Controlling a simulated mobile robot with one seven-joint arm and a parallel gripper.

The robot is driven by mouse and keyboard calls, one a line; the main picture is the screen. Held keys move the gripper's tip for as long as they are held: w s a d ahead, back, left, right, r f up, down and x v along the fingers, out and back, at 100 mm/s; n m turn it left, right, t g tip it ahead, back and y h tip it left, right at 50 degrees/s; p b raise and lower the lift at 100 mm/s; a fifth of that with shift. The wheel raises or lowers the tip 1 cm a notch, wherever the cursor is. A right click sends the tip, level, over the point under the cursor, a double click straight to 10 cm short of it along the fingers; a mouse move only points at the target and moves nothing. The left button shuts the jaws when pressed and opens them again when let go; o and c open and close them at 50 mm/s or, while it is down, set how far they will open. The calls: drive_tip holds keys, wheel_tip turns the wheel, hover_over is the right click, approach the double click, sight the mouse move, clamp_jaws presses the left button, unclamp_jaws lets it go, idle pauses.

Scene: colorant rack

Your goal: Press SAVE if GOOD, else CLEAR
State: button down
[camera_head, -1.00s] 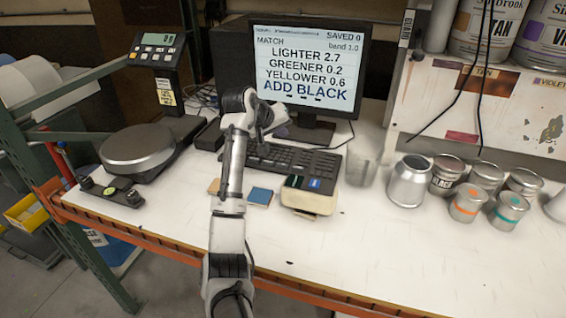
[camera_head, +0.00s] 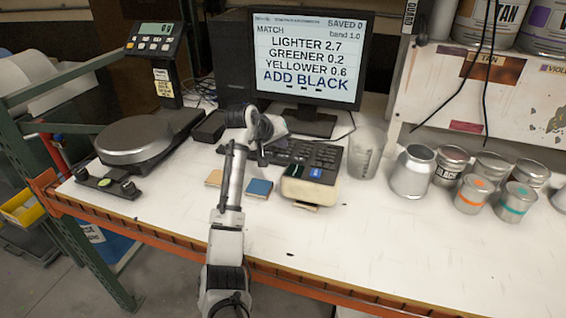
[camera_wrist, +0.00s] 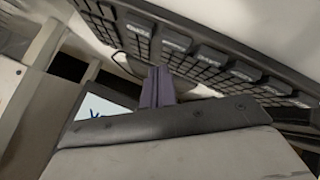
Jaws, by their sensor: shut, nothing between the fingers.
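The monitor (camera_head: 310,62) reads MATCH, band 1.0, SAVED 0, LIGHTER 2.7, GREENER 0.2, YELLOWER 0.6 and ADD BLACK in blue. The dark keyboard (camera_head: 318,154) lies on the bench below it, its left part hidden by my arm. My gripper (camera_head: 262,160) is shut and empty, near the keyboard's left end. In the wrist view my gripper's fingers (camera_wrist: 157,88) are together, with the keyboard (camera_wrist: 205,52) just beyond. Its larger keys carry labels too blurred to read, so I cannot tell SAVE from CLEAR. Contact with a key cannot be told.
A cream device (camera_head: 312,187) stands in front of the keyboard. Tan and blue cards (camera_head: 258,189) lie left of it. A scale (camera_head: 137,142) is at left. A clear beaker (camera_head: 367,152), a metal container (camera_head: 411,172) and several cans stand at right. The front bench is mostly clear.

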drive_tip(key=shift+f, duration=0.65)
drive_tip(key=shift+f, duration=0.15)
idle(1.4)
drive_tip(key=shift+f, duration=0.3)
drive_tip(key=shift+f, duration=0.35)
idle(0.6)
drive_tip(key=shift+r, duration=0.1)
drive_tip(key=shift+r+p, duration=0.7)
drive_tip(key=shift+p, duration=0.1)
